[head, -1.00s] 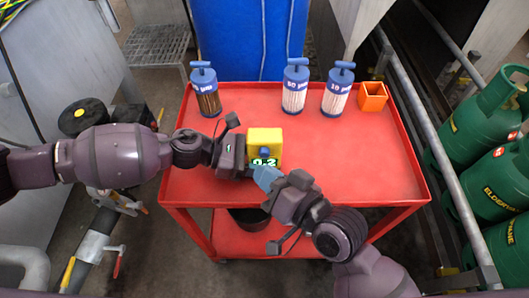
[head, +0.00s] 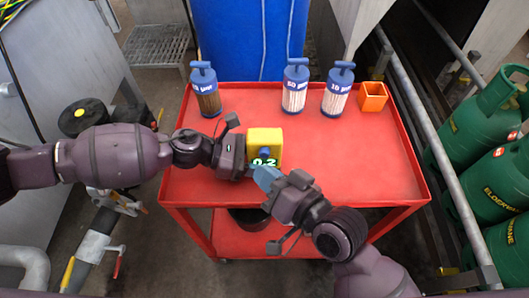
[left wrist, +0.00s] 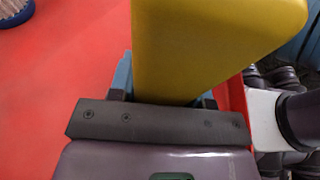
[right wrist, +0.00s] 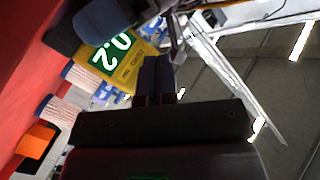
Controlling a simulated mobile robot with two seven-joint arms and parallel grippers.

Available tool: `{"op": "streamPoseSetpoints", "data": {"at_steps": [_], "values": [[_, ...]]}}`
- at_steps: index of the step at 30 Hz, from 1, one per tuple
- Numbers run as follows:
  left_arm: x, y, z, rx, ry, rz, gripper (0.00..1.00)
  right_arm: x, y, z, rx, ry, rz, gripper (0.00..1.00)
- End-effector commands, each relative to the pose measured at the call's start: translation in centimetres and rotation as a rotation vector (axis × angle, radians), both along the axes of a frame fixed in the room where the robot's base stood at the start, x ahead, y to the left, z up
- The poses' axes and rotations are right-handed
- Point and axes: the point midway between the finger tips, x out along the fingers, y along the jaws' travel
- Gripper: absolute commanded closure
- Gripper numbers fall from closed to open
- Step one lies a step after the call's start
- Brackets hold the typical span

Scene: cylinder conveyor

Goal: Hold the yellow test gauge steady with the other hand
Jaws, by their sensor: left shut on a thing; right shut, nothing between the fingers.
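The yellow test gauge (head: 265,137) is held above the red cart top by my left gripper (head: 244,155), which is shut on it from the left. It has a blue round knob on its front and a display with bright digits, 0.2. In the left wrist view the gauge's yellow body (left wrist: 205,45) rises between the fingers. My right gripper (head: 266,178) is shut and empty, its blue fingertips just below and in front of the gauge. In the right wrist view the shut fingers (right wrist: 158,75) lie beside the gauge (right wrist: 128,68); I cannot tell whether they touch it.
Three blue-capped filter cylinders (head: 206,95) (head: 295,90) (head: 338,92) stand along the back of the red cart (head: 360,170). An orange open box (head: 373,97) is at the back right. Green gas bottles (head: 490,115) stand beyond a grey rail.

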Motion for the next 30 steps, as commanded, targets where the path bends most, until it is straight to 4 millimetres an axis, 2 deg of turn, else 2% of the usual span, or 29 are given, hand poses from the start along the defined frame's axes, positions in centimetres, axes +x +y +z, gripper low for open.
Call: {"op": "streamPoseSetpoints", "data": {"at_steps": [30], "values": [[0.0, 0.0, -0.1, 0.001, 0.001, 0.000, 0.84, 1.0, 0.0, 0.0, 0.000, 0.000, 0.000, 1.00]]}}
